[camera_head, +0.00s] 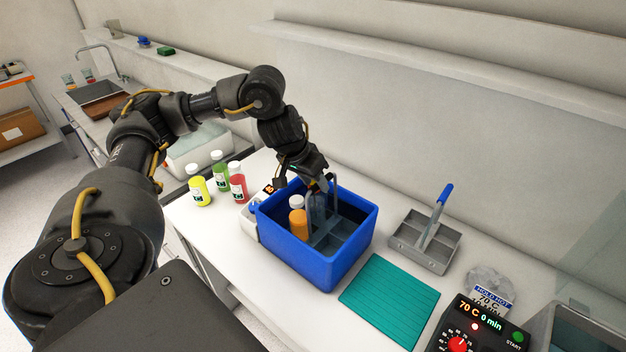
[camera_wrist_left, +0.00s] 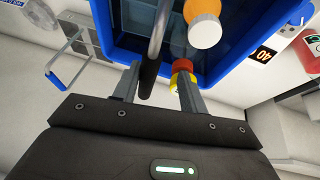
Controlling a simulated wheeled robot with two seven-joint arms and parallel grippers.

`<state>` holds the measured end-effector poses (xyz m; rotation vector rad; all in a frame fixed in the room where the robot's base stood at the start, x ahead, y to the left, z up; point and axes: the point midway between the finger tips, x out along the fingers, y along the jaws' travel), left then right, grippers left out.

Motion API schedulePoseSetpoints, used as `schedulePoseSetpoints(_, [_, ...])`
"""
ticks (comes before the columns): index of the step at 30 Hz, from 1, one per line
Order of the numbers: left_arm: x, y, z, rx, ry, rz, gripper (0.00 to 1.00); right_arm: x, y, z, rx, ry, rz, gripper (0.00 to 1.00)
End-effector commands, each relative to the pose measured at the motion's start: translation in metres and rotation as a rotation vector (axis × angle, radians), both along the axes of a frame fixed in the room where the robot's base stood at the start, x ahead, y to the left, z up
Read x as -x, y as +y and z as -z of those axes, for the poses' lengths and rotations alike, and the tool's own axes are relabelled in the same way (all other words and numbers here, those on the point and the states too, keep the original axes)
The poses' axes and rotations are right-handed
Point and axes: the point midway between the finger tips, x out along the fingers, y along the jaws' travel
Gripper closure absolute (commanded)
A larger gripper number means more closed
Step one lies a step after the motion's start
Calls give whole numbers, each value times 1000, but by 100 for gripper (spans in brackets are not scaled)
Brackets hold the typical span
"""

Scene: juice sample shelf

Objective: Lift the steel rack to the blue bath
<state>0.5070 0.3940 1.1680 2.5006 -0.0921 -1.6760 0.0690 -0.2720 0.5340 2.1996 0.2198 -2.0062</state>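The blue bath (camera_head: 318,262) stands on the white bench, and its "40" display (camera_wrist_left: 264,56) shows in the wrist view. A grey steel rack (camera_head: 328,240) sits inside it with an orange white-capped bottle (camera_head: 299,222). My left gripper (camera_head: 318,186) reaches down at the bath's far side. In the wrist view its fingers (camera_wrist_left: 158,88) are apart, with the dark grip of a steel handle (camera_wrist_left: 149,76) between them. A gap shows between grip and right finger, so it looks open around the handle. A small red-and-yellow piece (camera_wrist_left: 183,74) lies beyond the right finger, unclear. My right gripper is out of view.
A grey divided rack with blue handle (camera_head: 425,240) stands empty to the right. A teal mat (camera_head: 389,308) lies clear in front of it. A control box (camera_head: 482,328) reads 70 C. Yellow (camera_head: 199,190), green (camera_head: 220,170) and red (camera_head: 238,185) bottles stand left of the bath.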

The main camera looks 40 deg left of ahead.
Motion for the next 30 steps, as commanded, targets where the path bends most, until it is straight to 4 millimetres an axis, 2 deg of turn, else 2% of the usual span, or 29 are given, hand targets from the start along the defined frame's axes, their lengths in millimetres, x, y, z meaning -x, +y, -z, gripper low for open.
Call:
schedulePoseSetpoints(4, [0, 0, 0, 0, 1, 0, 58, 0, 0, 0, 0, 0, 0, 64])
schedulePoseSetpoints(7, [2, 1, -8, 0, -2, 1, 58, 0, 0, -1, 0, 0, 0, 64])
schedulePoseSetpoints(21, [32, 12, -83, 0, -7, -2, 58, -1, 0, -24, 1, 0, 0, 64])
schedulePoseSetpoints(30, [41, 15, -99, 2, -2, -2, 58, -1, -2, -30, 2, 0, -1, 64])
